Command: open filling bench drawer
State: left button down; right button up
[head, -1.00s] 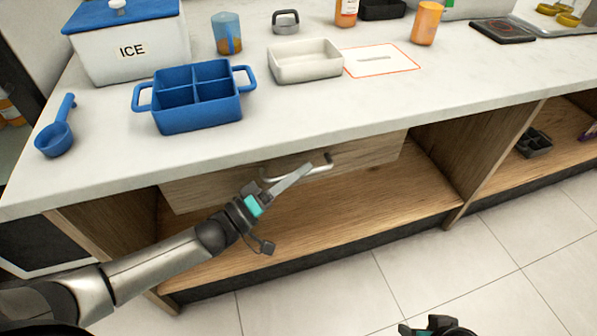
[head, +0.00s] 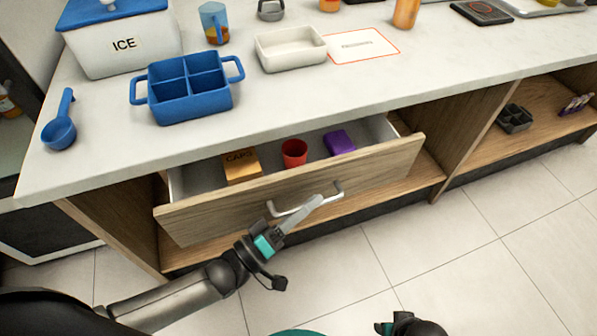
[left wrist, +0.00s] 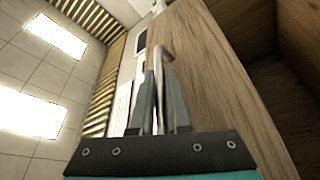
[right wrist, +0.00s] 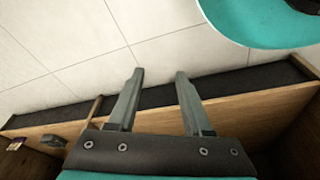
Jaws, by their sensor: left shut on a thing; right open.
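The filling bench drawer (head: 205,218) has a wooden front and is pulled well out from under the white counter in the head view. Inside are a CAPS box (head: 241,166), a red cup (head: 294,152) and a purple item (head: 339,142). My left gripper (head: 312,205) is shut on the metal drawer handle (head: 338,188). In the left wrist view the fingers (left wrist: 158,92) close around the handle (left wrist: 165,50), beside the wooden front. My right gripper (right wrist: 158,75) is open and empty, above the tiled floor and a wooden shelf edge.
On the counter (head: 290,97) stand an ICE box (head: 125,45), a blue divided tray (head: 187,112), a blue scoop (head: 58,132), a white dish (head: 290,62) and a blue-tinted cup (head: 213,24). The open shelf (head: 550,108) at right holds small items. The tiled floor in front is clear.

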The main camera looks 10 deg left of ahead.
pick_arm(q)
jog(key=s+d+p, duration=0.2)
jog(key=s+d, duration=0.5)
jog(key=s, duration=0.4)
jog(key=shift+s+d, duration=0.15)
jog(key=shift+d, duration=0.15)
pick_arm(e)
notch_tip(320, 180, down, 5)
jog(key=s+d, duration=0.2)
jog(key=s, duration=0.1)
jog(key=shift+f, duration=0.2)
pick_arm(q)
jog(key=c, duration=0.9)
grip_release()
